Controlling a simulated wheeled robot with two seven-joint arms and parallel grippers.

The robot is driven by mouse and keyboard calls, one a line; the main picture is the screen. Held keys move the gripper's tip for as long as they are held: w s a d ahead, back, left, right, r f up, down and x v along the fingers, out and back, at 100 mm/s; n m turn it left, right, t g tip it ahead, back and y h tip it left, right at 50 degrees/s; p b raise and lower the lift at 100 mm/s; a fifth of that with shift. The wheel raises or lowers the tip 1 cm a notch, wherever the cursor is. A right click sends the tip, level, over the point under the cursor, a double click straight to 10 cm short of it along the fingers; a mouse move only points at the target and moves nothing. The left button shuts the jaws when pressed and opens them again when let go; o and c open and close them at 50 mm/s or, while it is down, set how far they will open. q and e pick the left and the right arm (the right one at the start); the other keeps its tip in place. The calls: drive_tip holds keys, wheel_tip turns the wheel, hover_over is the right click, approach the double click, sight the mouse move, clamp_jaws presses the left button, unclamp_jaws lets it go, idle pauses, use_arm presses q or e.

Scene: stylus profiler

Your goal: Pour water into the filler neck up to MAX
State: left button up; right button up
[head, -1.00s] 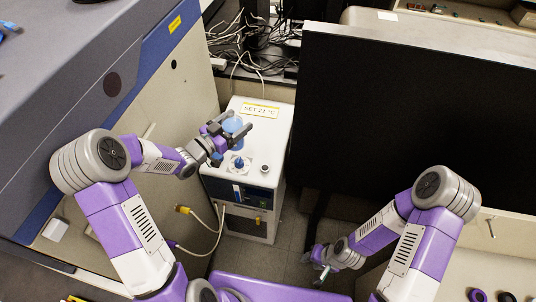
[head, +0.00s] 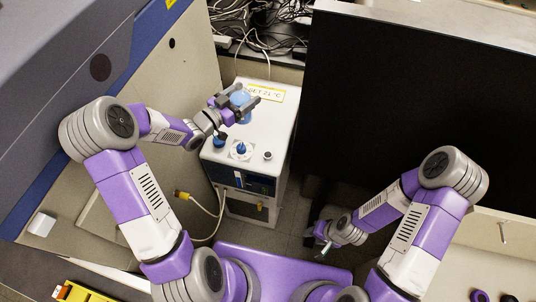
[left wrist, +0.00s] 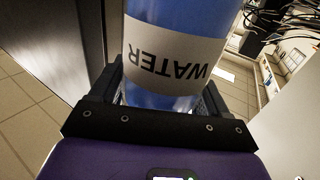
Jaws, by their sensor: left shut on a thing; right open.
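My left gripper (head: 238,103) is shut on a blue water bottle (head: 240,97), held above the rear of the white chiller's top (head: 276,124). In the left wrist view, the bottle (left wrist: 176,50) fills the space between the fingers, and its white WATER label appears upside down. A blue fitting on a white plate (head: 241,149), perhaps the filler neck, is on the chiller top in front of the bottle, apart from it. A smaller blue piece (head: 219,141) sits left of it. The MAX mark cannot be made out. My right gripper (head: 322,250) is open, low right of the chiller.
A yellow-edged SET 21 °C sign (head: 266,92) is at the chiller's rear. A small round knob (head: 267,155) is at its front right. A tall beige cabinet (head: 190,70) stands close left, a large black panel (head: 400,110) right. Cables (head: 207,207) hang at the front left.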

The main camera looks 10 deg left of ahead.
sight(252, 117)
use_arm(q)
drive_tip(key=shift+w+f+b, duration=0.15)
drive_tip(key=shift+f+b, duration=0.7)
drive_tip(key=shift+f, duration=0.05)
wheel_tip(252, 117, down, 7)
drive_tip(key=b, duration=0.7)
drive_tip(key=shift+d+f+m+b, duration=0.4)
drive_tip(key=shift+f+m+b, duration=0.15)
drive_tip(key=shift+m+b, duration=0.4)
drive_tip(key=shift+s+d+r+m+y, duration=0.25)
drive_tip(key=shift+d+m, duration=0.15)
drive_tip(key=shift+m, duration=0.55)
drive_tip(key=shift+s+d+r+m+y, duration=0.15)
drive_tip(key=shift+s+d+r+m, duration=0.2)
drive_tip(key=shift+m, duration=0.55)
drive_tip(key=shift+w+f+m+y+b, duration=0.1)
drive_tip(key=shift+f+m+y+b, duration=0.3)
drive_tip(key=shift+f+m+b, duration=1.35)
drive_tip(key=shift+w+f+m+y+b, duration=0.1)
drive_tip(key=shift+f+m+y+b, duration=0.3)
drive_tip(key=shift+f+m+b, duration=1.3)
drive_tip(key=shift+s+r+m+b, duration=0.1)
drive_tip(key=shift+r+m+b, duration=0.4)
drive_tip(key=shift+b, duration=0.55)
